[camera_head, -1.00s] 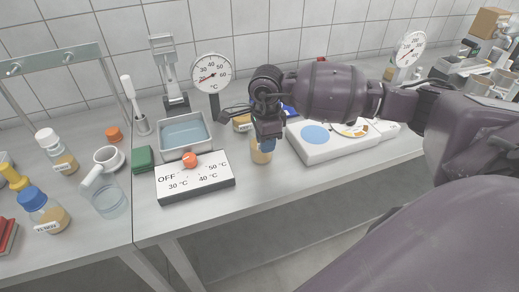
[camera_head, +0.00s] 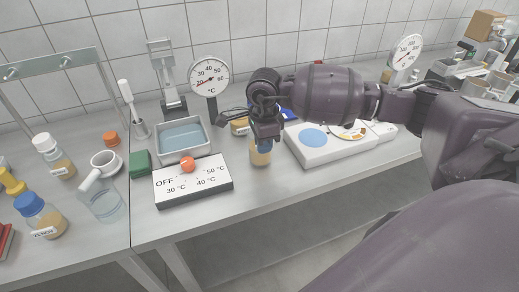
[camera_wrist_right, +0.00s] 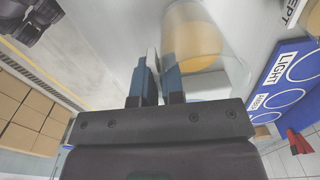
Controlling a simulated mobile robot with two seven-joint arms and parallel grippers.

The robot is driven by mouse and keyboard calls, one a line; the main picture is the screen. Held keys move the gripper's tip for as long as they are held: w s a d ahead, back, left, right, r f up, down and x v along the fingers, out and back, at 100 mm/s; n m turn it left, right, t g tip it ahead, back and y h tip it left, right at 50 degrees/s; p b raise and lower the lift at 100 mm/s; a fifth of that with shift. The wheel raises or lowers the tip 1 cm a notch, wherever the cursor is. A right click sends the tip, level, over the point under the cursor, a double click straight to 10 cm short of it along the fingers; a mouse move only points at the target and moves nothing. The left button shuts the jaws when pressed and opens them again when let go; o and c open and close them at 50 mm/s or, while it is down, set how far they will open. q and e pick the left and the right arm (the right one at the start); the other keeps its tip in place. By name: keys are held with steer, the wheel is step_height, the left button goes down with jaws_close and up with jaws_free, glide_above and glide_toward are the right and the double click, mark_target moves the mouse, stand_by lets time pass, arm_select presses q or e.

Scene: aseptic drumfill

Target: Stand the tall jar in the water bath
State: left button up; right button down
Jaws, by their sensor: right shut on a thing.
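The tall jar (camera_head: 261,156) is clear with tan contents and looks upright, just right of the heater's control panel. My right gripper (camera_head: 264,138) is over its top, and the arm hides its upper part. In the right wrist view the jar (camera_wrist_right: 197,38) is beside the fingers (camera_wrist_right: 158,78), which are close together on what looks like its wall or rim. I cannot tell whether its base touches the bench. The water bath (camera_head: 184,138) is a grey rectangular tray of bluish water, left of and behind the jar.
The control panel (camera_head: 193,184) with an orange knob (camera_head: 187,164) lies in front of the bath. A dial thermometer (camera_head: 209,77) stands behind the bath's right side. A white device (camera_head: 330,145) is right of the jar. A green block (camera_head: 141,163) sits left of the bath.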

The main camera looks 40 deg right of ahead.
step_height(320, 180, up, 7)
steer(key=p, duration=0.3)
steer(key=shift+r, duration=0.15)
arm_select(q)
steer(key=r, duration=0.2)
steer(key=w+r, duration=0.1)
steer(key=r, duration=0.1)
steer(key=shift+r, duration=0.25)
